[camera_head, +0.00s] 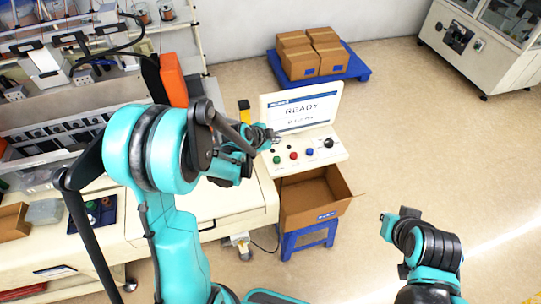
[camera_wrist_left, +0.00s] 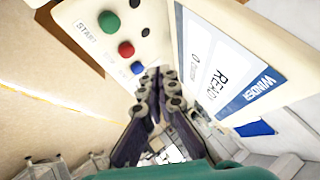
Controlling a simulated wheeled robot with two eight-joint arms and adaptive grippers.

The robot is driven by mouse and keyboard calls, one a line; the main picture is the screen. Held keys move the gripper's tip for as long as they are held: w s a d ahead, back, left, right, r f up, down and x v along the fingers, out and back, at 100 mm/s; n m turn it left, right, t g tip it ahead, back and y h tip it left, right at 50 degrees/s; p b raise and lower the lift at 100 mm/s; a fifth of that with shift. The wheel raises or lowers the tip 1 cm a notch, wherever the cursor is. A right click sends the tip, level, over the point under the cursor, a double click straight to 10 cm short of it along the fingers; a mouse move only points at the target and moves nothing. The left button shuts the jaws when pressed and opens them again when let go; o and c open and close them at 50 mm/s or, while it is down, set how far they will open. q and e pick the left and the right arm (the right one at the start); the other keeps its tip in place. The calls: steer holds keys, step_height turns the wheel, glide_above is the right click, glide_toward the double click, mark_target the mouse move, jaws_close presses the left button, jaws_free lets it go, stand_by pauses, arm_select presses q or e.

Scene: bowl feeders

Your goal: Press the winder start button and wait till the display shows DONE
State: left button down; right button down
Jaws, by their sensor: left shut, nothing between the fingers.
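The winder's white control panel (camera_head: 335,155) has green, red and blue buttons and a black knob. Its upright display (camera_head: 303,108) reads READY, and it also shows in the left wrist view (camera_wrist_left: 215,75). The green start button (camera_head: 277,160) is at the panel's left end; the left wrist view shows it (camera_wrist_left: 109,23) by the word START. My left gripper (camera_head: 273,138) is shut and empty, near the display's lower left, behind the green button. In the left wrist view its fingertips (camera_wrist_left: 160,82) appear near the blue button (camera_wrist_left: 138,68), apart from the green one.
An open cardboard box (camera_head: 315,198) on a blue stand is below the panel. Boxes on a blue pallet (camera_head: 355,67) stand behind. A workbench with equipment fills the left. My right arm (camera_head: 425,245) is over open floor at right; its fingers are unclear.

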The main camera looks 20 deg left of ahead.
mark_target(278, 157)
arm_select(q)
steer(key=shift+f, duration=0.15)
step_height(278, 157, down, 8)
steer(key=b, duration=0.6)
steer(key=shift+w, duration=0.1)
steer(key=shift+f+b, duration=0.3)
steer(key=shift+b, duration=0.2)
stand_by(0.9)
steer(key=shift+f+b, duration=0.45)
steer(key=shift+b, duration=0.15)
steer(key=shift+f+b, duration=0.7)
steer(key=shift+b, duration=0.05)
stand_by(0.7)
steer(key=shift+r, duration=0.2)
steer(key=shift+r+p, duration=0.75)
steer(key=shift+r, duration=0.2)
steer(key=shift+r, duration=0.1)
